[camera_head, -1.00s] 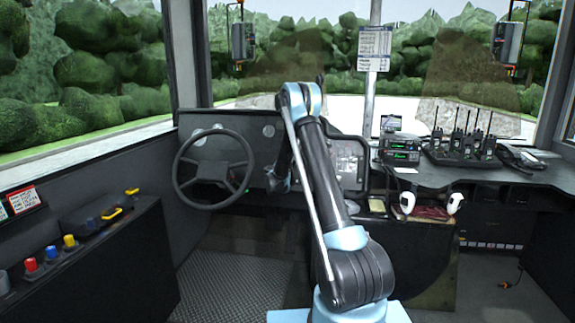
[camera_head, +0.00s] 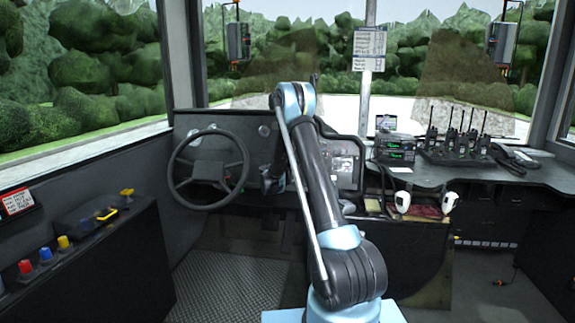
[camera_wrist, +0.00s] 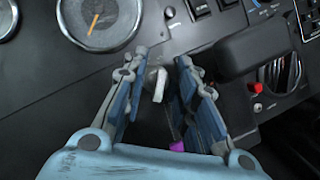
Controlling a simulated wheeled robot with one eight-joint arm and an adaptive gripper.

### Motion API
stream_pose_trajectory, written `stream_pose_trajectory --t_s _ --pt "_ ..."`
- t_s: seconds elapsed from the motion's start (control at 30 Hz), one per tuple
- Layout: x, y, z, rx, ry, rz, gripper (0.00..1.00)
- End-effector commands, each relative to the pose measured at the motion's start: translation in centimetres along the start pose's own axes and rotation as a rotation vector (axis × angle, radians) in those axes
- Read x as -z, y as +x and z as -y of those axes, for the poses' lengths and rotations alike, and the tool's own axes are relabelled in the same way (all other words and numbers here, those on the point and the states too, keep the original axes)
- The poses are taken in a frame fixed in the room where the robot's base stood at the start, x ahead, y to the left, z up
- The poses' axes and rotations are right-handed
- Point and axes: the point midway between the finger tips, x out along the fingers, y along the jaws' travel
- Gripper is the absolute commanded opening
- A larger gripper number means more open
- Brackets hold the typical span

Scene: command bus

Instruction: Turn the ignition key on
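In the wrist view, the ignition key (camera_wrist: 160,85) is a small pale grey piece standing out of the dark dashboard, with a grey lock around its top end. My gripper (camera_wrist: 162,57) is open, with one blue-grey finger on each side of the key. Gaps show between the key and both fingers, so neither appears to touch it. In the head view my gripper (camera_head: 275,184) is small and partly hidden behind my arm, right of the steering wheel. The key cannot be made out there.
The steering wheel (camera_head: 209,170) is close on the left of my gripper. In the wrist view, a large gauge (camera_wrist: 100,20) lies up left, a black block (camera_wrist: 245,55) juts out on the right, and a red knob (camera_wrist: 255,87) is beside it. A purple bit (camera_wrist: 177,146) shows below the key.

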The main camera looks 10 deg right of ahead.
Motion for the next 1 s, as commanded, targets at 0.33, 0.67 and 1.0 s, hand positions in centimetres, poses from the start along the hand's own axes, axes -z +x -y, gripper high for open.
stream_pose_trajectory --t_s 0.33,0.67,1.0 --pt "0.1 -4.6 -0.1 -0.002 0.000 -0.001 0.26" --pt "0.1 -10.2 0.0 -0.001 0.000 -0.001 0.26" --pt "0.1 -11.9 0.1 0.000 0.000 -0.001 0.26"
